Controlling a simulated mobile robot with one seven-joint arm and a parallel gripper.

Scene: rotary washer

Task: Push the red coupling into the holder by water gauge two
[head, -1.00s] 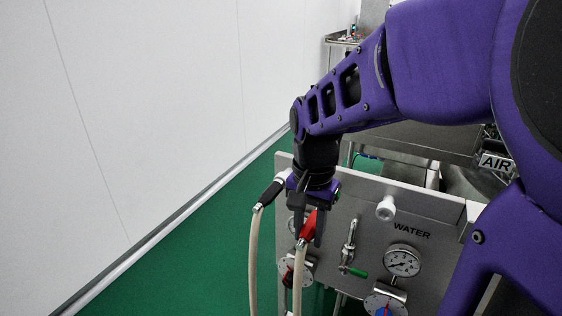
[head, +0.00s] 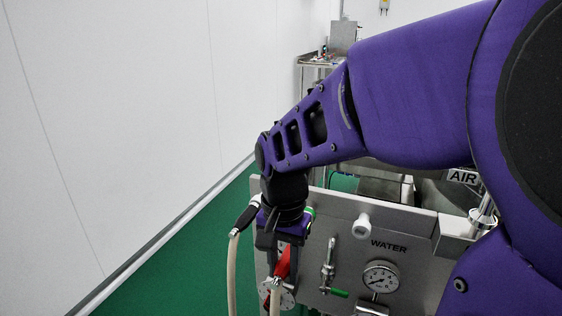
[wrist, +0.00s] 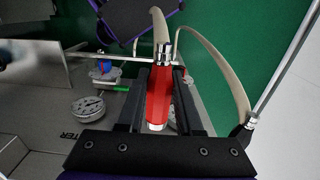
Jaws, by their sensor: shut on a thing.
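The red coupling (head: 283,262), on a pale hose, hangs between the fingers of my gripper (head: 279,272) in the head view, in front of the water panel (head: 335,250). In the wrist view the coupling (wrist: 158,98) lies lengthwise between the two black fingers of my gripper (wrist: 159,85), which is shut on it. Its metal end and the hose point away from the palm. A white round fitting (head: 362,224) stands on the panel right of my gripper. I cannot tell which holder belongs to gauge two; part of the panel is hidden behind my gripper.
A dial gauge (head: 382,277) and a green-handled valve (head: 329,262) are on the panel to the right. A black coupling (head: 246,216) with a hose hangs at the panel's left edge. Green floor (head: 190,265) and a white wall (head: 120,110) lie to the left.

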